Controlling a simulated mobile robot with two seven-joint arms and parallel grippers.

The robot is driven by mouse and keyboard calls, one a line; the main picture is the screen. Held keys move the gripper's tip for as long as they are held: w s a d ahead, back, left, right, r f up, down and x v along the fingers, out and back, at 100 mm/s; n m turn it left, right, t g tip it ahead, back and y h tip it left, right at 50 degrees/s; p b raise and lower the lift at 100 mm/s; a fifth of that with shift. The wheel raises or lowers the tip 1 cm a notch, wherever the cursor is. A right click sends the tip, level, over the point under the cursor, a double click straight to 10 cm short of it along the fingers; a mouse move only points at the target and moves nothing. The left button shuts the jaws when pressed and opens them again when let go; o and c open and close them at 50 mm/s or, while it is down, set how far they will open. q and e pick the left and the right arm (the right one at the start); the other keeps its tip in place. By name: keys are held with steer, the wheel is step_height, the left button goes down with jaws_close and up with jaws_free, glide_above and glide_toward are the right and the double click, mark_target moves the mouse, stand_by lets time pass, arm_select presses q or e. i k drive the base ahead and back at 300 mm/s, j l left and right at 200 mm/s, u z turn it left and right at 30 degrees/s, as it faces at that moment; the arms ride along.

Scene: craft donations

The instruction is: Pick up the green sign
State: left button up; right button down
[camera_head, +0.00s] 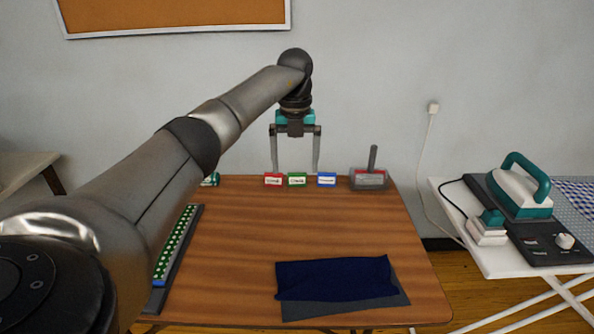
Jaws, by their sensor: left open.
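The green sign (297,180) stands at the back edge of the wooden table, between a red sign (273,180) on its left and a blue sign (326,180) on its right. Each has a white label. My left gripper (295,171) is open and points down. Its two fingers appear on either side of the green sign in the picture, with the tips near the signs' top edges. The gripper holds nothing. I cannot tell its exact depth relative to the sign. My right gripper does not show.
A grey container with an upright handle (369,180) stands right of the signs. Dark blue cloth (333,278) lies on a grey mat (392,299) at the front. A green dotted strip (176,243) lies at left, partly behind my arm. The table's middle (270,225) is clear. An iron (520,190) stands at right.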

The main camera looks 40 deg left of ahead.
mark_target(295, 179)
steer(key=i+j, duration=0.85)
steer(key=j, duration=0.25)
